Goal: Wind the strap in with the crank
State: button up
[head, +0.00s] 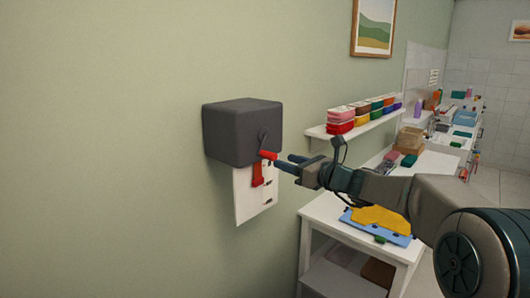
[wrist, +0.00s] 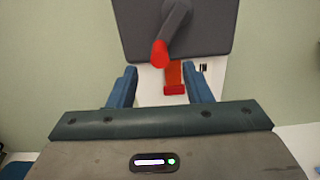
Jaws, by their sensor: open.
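A dark grey box (head: 240,132) is fixed to the green wall, and a crank (head: 264,143) with a red handle knob (head: 267,155) is on its front side. A red strap (head: 257,173) hangs below the box in front of a white plate (head: 248,200) with dark marks. My gripper (head: 287,163) is open, just right of the red knob in the head view, with nothing between its fingers. In the wrist view the red knob (wrist: 159,53) shows above the gap between the blue fingers (wrist: 160,88), and the strap's end (wrist: 174,78) hangs behind that gap.
A white shelf (head: 318,131) holding several coloured containers is on the wall to the right. Below it a white table (head: 330,220) carries a blue and yellow item (head: 383,219). The wall left of the box is clear.

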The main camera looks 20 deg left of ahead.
aim_at(264, 154)
jog(key=p+x, duration=0.2)
jog(key=x, duration=0.7)
jog(key=shift+a+p, duration=0.15)
jog(key=shift+p, duration=0.25)
jog(key=c, duration=0.8)
